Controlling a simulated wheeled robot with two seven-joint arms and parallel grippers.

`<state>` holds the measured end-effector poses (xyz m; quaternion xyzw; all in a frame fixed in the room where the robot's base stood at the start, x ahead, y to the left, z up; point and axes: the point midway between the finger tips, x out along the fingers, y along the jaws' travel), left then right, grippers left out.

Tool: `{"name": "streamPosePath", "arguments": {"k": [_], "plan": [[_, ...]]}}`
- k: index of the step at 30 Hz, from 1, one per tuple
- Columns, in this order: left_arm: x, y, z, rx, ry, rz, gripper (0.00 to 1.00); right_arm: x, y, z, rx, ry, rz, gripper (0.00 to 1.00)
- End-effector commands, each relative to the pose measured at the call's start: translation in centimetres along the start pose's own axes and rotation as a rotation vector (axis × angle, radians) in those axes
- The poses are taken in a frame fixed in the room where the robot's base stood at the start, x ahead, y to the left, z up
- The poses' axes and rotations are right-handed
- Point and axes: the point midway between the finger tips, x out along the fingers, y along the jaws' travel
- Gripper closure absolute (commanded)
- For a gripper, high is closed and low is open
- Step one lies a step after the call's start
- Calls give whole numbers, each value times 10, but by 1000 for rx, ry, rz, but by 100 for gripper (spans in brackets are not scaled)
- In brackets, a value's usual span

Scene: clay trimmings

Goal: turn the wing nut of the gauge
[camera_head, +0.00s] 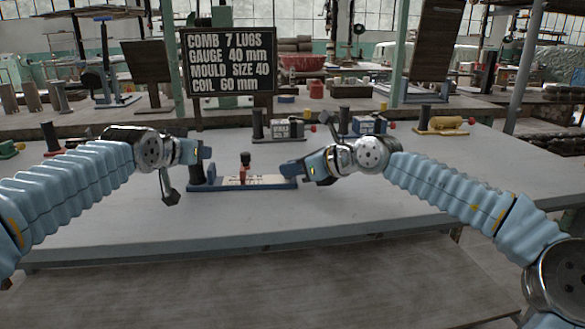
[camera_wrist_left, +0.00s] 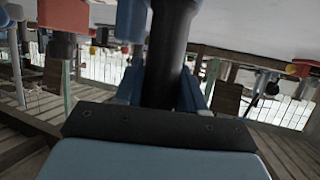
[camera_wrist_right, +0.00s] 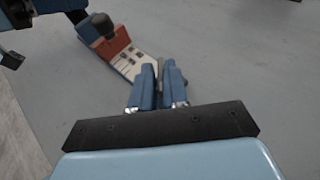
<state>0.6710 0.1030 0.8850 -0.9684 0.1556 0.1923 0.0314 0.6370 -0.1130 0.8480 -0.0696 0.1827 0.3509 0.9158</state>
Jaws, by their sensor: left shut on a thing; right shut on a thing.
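The gauge (camera_head: 262,183) lies on the table, with a blue base and a pale scale. A red block with a dark knob (camera_head: 245,167) stands on its middle; the block shows in the right wrist view (camera_wrist_right: 114,46). My left gripper (camera_head: 207,154) is shut on the black post (camera_head: 195,172) at the gauge's left end; the upright post fills the gap between its fingers in the left wrist view (camera_wrist_left: 171,55). My right gripper (camera_head: 290,170) is shut at the gauge's right end, on a thin grey piece (camera_wrist_right: 160,72). Its fingers hide most of this piece, so I cannot tell if it is the wing nut.
A dark sign (camera_head: 228,62) with white writing stands behind the gauge. Several other devices (camera_head: 285,130) stand along the table's far side, one with a yellow cylinder (camera_head: 443,122). The grey tabletop (camera_head: 240,220) in front of the gauge is clear.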

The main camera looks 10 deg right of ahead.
Motion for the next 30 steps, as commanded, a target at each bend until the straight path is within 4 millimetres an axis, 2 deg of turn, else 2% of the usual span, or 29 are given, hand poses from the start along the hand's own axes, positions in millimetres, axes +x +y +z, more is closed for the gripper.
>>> {"name": "streamPosePath", "arguments": {"k": [12, 30], "plan": [[2, 2, 3, 1, -6, 3, 100, 0, -6, 1, -114, -4, 276, 100], [2, 2, 4, 1, -8, 2, 100, 0, -7, 0, -157, -2, 371, 100]]}}
